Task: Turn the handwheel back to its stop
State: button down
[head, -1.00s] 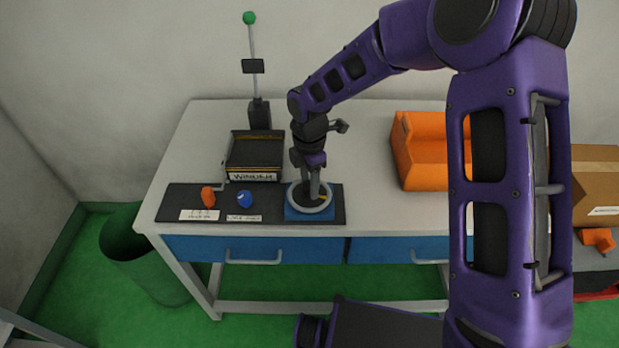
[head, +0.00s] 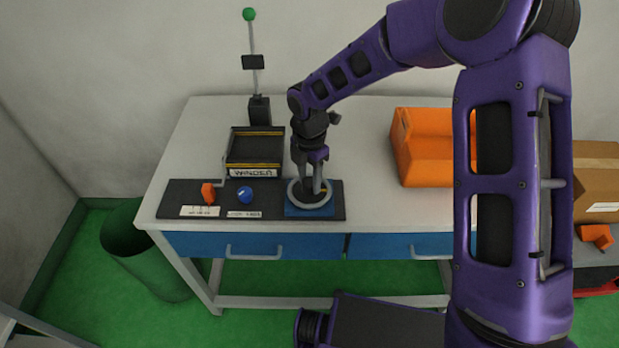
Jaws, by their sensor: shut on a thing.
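The handwheel is a light grey ring (head: 296,203) on a blue square base (head: 311,211), at the right end of a black panel on the table. My gripper (head: 312,190) points down from above into the wheel, with its fingers at the ring. It is shut on the handwheel. The exact spot where the fingers grip is small and partly hidden by the fingers. Any stop mark on the wheel cannot be made out.
The black panel (head: 270,212) also bears an orange knob (head: 208,193) and a blue knob (head: 245,194). Behind them stands a tray labelled WINDER (head: 255,150) and a green-tipped pole (head: 254,62). An orange bin (head: 422,150) stands right of my gripper, with clear tabletop between.

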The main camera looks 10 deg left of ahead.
aim_at(310, 181)
jog(key=shift+c, duration=1.9)
grip_release()
notch_tip(310, 181, up, 17)
jog(key=shift+r, duration=0.2)
